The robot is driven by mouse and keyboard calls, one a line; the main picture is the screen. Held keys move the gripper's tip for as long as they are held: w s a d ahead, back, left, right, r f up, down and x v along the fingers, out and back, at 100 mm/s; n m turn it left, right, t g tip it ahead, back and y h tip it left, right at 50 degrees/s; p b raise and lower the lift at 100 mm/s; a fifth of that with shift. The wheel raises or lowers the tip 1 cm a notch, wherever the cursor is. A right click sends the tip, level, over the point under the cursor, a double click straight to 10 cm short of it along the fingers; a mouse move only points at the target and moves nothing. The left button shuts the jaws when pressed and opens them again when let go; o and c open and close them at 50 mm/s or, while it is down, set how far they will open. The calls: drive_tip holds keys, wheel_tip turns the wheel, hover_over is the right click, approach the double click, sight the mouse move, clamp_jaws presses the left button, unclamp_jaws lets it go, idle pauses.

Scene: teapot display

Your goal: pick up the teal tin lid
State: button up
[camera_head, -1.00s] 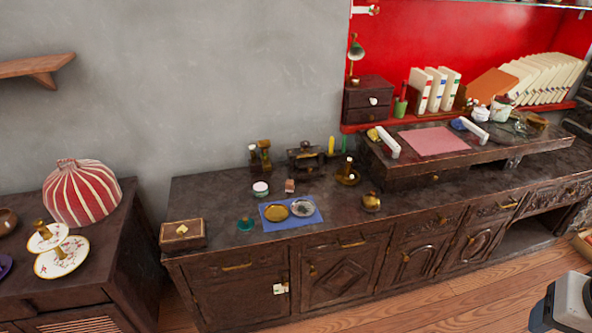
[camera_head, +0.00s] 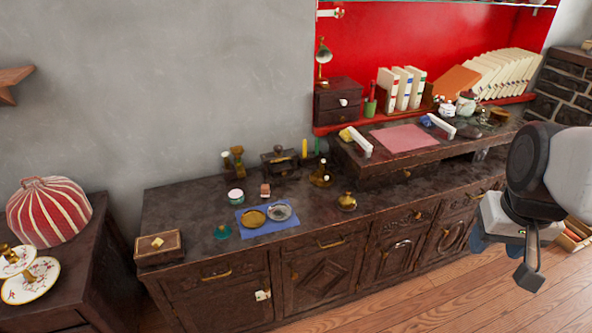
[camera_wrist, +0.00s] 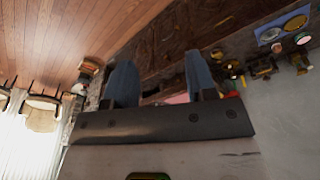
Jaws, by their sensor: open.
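The teal tin lid (camera_head: 222,231) lies on the dark wooden cabinet top, left of the blue cloth (camera_head: 270,230) and apart from it. It is small and has a knob-like top. I cannot make it out in the wrist view. My gripper (camera_head: 505,258) hangs at the far right in the head view, in front of the cabinet and far from the lid. In the wrist view my gripper (camera_wrist: 161,80) shows two blue fingers spread apart with nothing between them.
A gold dish (camera_head: 253,218) and a silver dish (camera_head: 279,212) sit on the blue cloth. A round white-and-pink tin (camera_head: 236,196) stands behind the lid. A wooden box (camera_head: 159,247) is to its left. Cabinet top between box and lid is clear.

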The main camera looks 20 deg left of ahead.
drive_tip(key=w+a+f+n, duration=0.2)
drive_tip(key=w+a+n, duration=0.2)
drive_tip(key=w+a, duration=1.05)
drive_tip(key=w+a+f+n+g, duration=0.1)
drive_tip(key=w+a+f+n, duration=0.2)
drive_tip(key=a, duration=0.6)
drive_tip(key=w+a+f+n, duration=0.1)
drive_tip(key=w+a+f, duration=0.25)
drive_tip(key=a, duration=0.55)
drive_tip(key=n+g, duration=0.1)
drive_tip(key=n, duration=0.7)
hover_over(222, 228)
drive_tip(key=f, duration=2.5)
drive_tip(key=shift+w+d+f, duration=0.15)
drive_tip(key=shift+w+f, duration=0.05)
drive_tip(key=shift+f, duration=0.1)
drive_tip(key=shift+s+a+f, duration=0.1)
drive_tip(key=shift+a+f, duration=0.05)
drive_tip(key=shift+a, duration=0.05)
drive_tip(key=shift+f, duration=1.3)
